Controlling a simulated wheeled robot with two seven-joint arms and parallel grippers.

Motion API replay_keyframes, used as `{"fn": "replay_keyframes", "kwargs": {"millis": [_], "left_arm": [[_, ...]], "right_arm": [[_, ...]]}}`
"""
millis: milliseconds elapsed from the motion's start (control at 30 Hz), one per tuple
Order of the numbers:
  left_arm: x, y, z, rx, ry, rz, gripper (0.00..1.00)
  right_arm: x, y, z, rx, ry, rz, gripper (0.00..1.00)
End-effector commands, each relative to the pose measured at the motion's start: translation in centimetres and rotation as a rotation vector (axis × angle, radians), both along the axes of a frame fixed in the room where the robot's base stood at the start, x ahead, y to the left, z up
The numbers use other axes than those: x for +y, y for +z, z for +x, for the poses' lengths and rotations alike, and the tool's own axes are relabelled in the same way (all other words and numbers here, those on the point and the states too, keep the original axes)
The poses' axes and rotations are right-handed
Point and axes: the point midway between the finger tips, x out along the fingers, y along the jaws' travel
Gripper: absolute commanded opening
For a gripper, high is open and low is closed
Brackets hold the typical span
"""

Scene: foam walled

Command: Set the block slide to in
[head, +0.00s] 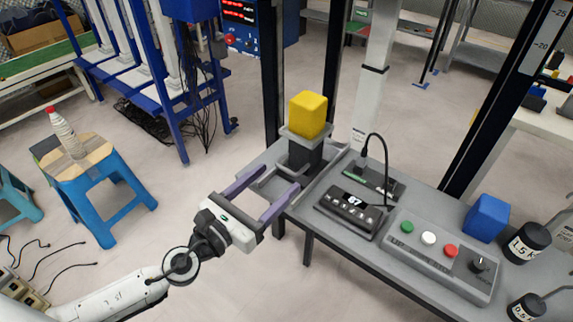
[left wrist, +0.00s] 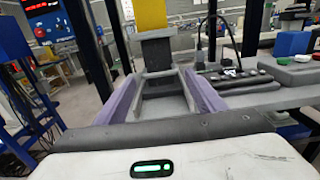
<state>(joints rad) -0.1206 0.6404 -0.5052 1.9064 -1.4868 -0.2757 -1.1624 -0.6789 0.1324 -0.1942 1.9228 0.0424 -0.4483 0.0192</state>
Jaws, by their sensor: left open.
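The block slide carries a yellow block (head: 308,114) in a grey cradle on a dark base (head: 304,155), at the left end of the grey table. The yellow block also shows at the top of the left wrist view (left wrist: 151,16). A grey framed track (left wrist: 162,98) runs from the dark base toward my gripper. My left gripper (head: 280,180) is open and empty, its two purple fingers pointing at the slide from the near left. In the left wrist view the fingers (left wrist: 163,84) lie either side of the track; whether they touch it I cannot tell. My right gripper is not in view.
A dark keypad box (head: 352,207) and a button panel (head: 440,257) stand right of the slide. A blue cube (head: 486,218) and black weights (head: 527,243) lie farther right. Dark uprights rise behind the table. A blue stool (head: 100,190) stands on the open floor at left.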

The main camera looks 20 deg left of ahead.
Motion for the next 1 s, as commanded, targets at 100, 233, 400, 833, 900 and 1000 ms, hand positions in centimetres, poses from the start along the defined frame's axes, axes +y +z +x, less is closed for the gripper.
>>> {"fn": "replay_keyframes", "kwargs": {"millis": [100,233,400,833,900,1000], "left_arm": [[-0.8,0.3,2.2,-0.002,0.001,-0.002,0.64],[-1.4,0.1,3.8,0.0,0.0,-0.002,0.64],[-1.8,0.0,4.8,0.001,-0.001,-0.002,0.64],[-1.8,0.0,4.9,0.002,-0.001,-0.002,0.38],[-1.9,0.0,4.9,0.002,-0.002,-0.003,0.27],[-1.9,0.0,4.8,0.002,-0.003,-0.003,0.14]], "right_arm": [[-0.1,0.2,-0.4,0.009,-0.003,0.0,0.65],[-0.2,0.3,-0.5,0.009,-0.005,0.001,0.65],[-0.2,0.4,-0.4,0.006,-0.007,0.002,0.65],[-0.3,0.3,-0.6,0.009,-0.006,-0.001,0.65],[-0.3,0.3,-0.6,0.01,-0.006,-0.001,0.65],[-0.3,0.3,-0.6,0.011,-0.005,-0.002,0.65]]}}
